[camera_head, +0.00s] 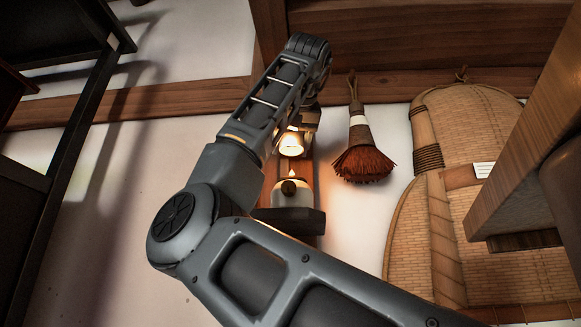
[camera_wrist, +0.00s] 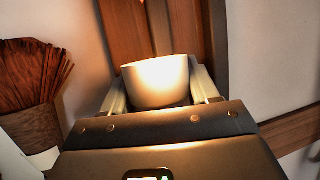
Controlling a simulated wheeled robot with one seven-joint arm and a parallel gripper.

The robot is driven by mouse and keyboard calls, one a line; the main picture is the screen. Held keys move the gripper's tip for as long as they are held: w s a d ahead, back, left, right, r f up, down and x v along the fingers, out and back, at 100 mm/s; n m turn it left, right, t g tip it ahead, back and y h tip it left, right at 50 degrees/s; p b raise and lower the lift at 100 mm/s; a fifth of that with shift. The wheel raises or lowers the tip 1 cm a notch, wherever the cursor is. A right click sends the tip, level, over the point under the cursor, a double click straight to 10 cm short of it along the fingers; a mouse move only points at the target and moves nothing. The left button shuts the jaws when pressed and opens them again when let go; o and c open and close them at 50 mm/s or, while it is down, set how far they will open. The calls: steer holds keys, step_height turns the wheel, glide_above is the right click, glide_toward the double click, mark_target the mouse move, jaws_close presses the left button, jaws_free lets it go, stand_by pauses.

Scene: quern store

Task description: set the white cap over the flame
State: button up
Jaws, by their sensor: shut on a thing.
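The white cap (camera_head: 291,146) is lit warm yellow and hangs below my gripper (camera_head: 297,131). In the wrist view the cap (camera_wrist: 158,83) sits between the two pale fingers of my gripper (camera_wrist: 157,77), which are shut on it. The flame (camera_head: 292,174) burns on a small pale lamp (camera_head: 293,198) with a dark round knob on its front. In the head view the cap is above the flame, with a small gap between them. The flame and lamp are hidden in the wrist view.
The lamp stands on a dark wooden wall shelf (camera_head: 300,219) with a wooden back. A red-brown brush (camera_head: 364,164) hangs just right of it; it shows at left in the wrist view (camera_wrist: 30,75). Woven baskets (camera_head: 470,125) lean further right. A dark rack (camera_head: 75,140) stands left.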

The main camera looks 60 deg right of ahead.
step_height(320, 180, down, 3)
steer(key=shift+w+a+r, duration=0.1)
step_height(320, 180, down, 4)
steer(key=shift+r, duration=0.25)
steer(key=shift+d+f, duration=0.25)
steer(key=shift+f, duration=0.1)
steer(key=shift+f, duration=0.2)
steer(key=o, duration=1.1)
steer(key=shift+c, duration=0.2)
steer(key=shift+r, duration=0.15)
